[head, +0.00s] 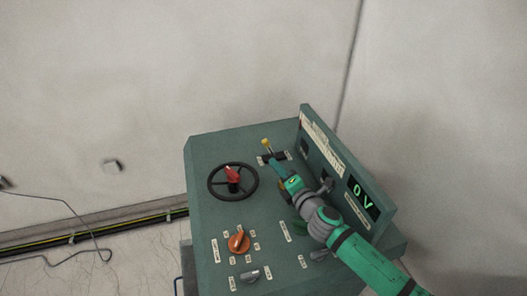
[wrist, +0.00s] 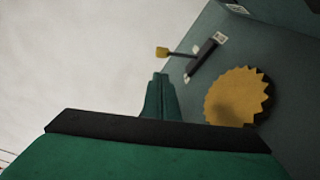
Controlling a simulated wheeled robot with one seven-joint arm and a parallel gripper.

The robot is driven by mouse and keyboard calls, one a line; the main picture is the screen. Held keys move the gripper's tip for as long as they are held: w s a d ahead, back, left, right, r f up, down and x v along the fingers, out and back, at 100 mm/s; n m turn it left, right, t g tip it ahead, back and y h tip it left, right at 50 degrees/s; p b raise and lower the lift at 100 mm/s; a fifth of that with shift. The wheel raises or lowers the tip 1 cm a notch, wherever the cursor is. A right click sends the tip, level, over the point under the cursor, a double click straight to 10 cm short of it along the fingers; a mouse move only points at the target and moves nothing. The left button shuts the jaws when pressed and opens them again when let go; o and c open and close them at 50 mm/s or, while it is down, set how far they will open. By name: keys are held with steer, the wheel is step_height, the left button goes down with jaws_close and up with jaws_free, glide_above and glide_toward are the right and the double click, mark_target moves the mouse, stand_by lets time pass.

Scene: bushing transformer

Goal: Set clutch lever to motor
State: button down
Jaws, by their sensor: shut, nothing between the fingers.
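The lever with a yellow knob (head: 267,144) stands at the far edge of the green control panel (head: 205,215), rising from a dark slot with small labels beside it. In the wrist view the yellow knob (wrist: 162,52) sits on a thin dark stem tilted left out of its slot (wrist: 203,57). The label text is too small to read. My gripper (head: 273,162) is shut and empty, its tip close to the lever on the near side. In the wrist view the fingertips (wrist: 160,77) point up just below the knob, seemingly apart from it.
A black handwheel (head: 212,195) with a red knob (head: 232,173) is left of my arm. An orange knob (head: 238,243) and grey knob (head: 250,275) are nearer. A raised back panel shows a green "0V" display (head: 362,198). A yellow toothed disc (wrist: 237,97) is right of my fingers.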

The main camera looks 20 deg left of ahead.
mark_target(269, 149)
steer(key=x, duration=1)
